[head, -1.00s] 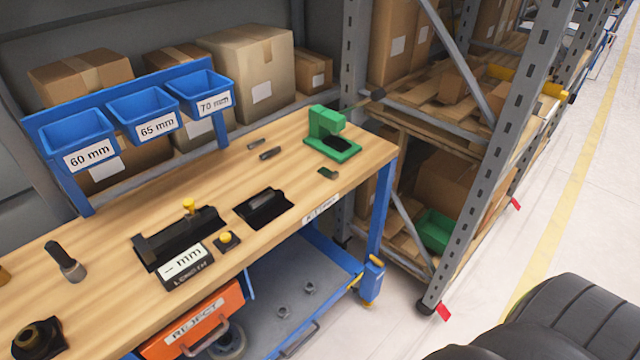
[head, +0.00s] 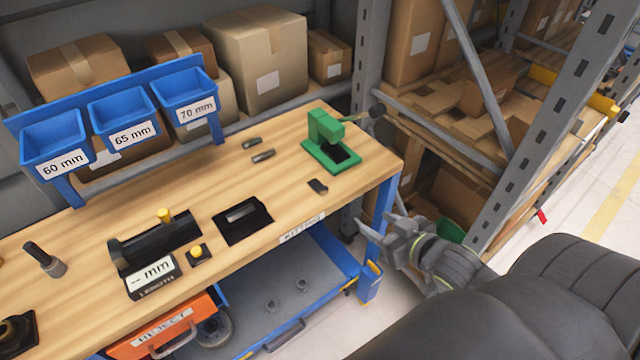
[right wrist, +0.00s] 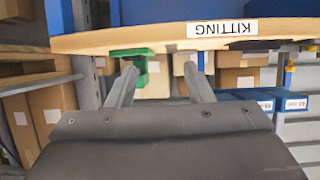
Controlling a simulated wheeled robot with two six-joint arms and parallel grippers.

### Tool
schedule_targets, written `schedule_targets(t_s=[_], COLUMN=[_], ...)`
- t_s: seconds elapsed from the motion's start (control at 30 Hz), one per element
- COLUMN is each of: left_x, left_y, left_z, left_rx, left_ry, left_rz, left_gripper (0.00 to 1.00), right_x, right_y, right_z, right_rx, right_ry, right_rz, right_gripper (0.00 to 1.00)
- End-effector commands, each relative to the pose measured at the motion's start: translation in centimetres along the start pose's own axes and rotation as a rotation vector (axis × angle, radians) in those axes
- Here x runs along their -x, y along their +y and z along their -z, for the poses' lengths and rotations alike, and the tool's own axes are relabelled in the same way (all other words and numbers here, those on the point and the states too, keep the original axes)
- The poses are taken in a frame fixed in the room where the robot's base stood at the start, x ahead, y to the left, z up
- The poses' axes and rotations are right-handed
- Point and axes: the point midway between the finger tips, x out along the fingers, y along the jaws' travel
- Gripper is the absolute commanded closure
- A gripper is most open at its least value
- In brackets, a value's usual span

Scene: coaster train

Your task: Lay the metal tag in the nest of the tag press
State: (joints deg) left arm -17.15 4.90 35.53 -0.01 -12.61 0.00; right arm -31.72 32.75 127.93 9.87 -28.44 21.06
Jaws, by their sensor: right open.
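The green tag press (head: 322,150) stands at the right end of the wooden workbench, with a dark nest area in its base. A small dark grey tag (head: 318,186) lies flat on the bench just in front of the press; I take it for the metal tag. My right gripper (head: 376,238) is open and empty, off the bench's right front corner and below the top. In the right wrist view, its two fingers (right wrist: 160,78) are apart, with part of the green press (right wrist: 133,58) showing over the bench edge. My left gripper is not in view.
The workbench (head: 290,195) holds a black length gauge (head: 155,245), a black fixture (head: 243,218) and two small grey pins (head: 263,156). Blue bins (head: 122,120) stand at the back. A grey rack upright (head: 545,130) rises at the right.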

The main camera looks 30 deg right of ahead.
Motion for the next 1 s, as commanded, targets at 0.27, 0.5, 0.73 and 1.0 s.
schedule_targets(t_s=[0.27, 0.5, 0.73, 1.0], left_x=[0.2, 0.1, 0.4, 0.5], left_y=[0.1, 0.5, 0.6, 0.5], left_z=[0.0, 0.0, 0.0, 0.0], left_rx=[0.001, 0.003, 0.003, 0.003], left_ry=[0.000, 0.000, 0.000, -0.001], left_rz=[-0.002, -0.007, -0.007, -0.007], left_gripper=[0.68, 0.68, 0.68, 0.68], right_x=[0.7, -3.4, -7.8, -10.5], right_y=[-1.7, -1.9, -2.0, -2.1], right_z=[3.1, 3.3, 3.5, 3.5], right_rx=[0.001, -0.001, -0.001, 0.003], right_ry=[0.045, 0.046, 0.044, 0.042], right_rz=[0.043, 0.044, 0.043, 0.043], right_gripper=[0.53, 0.53, 0.53, 0.53])
